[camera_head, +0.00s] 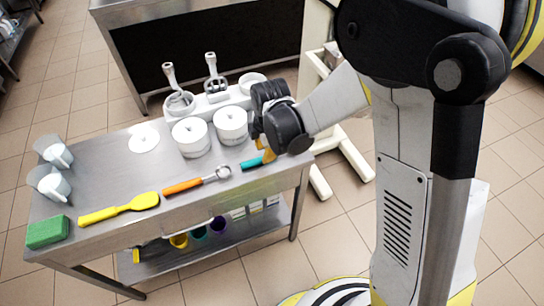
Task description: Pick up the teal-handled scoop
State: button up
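The teal-handled scoop lies near the right end of the metal table (110,180), close to its front edge. Only a short piece of its teal handle (251,163) shows. The rest is hidden behind my wrist and gripper. My gripper (267,155) is pointed down at the scoop, just right of the visible handle. Small orange-yellow parts show at its lower end, but the black wrist covers most of the fingers. I cannot tell whether they touch the scoop or whether they are open or shut.
An orange-handled scoop (184,187) and a yellow spatula (118,208) lie to the left along the front edge. White tubs (191,138) and a holder with metal scoops (181,102) stand behind. Clear jugs (48,184) and a green sponge (48,231) are at the left end.

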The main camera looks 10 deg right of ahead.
jog(key=f+b, duration=0.2)
jog(key=f, duration=0.1)
jog(key=w+f, duration=0.1)
jog(key=f, duration=0.1)
jog(key=shift+a+b, duration=0.3)
jog(key=shift+b, duration=0.1)
jog(key=shift+r, duration=0.1)
grip_shut()
jog(key=shift+r, duration=0.1)
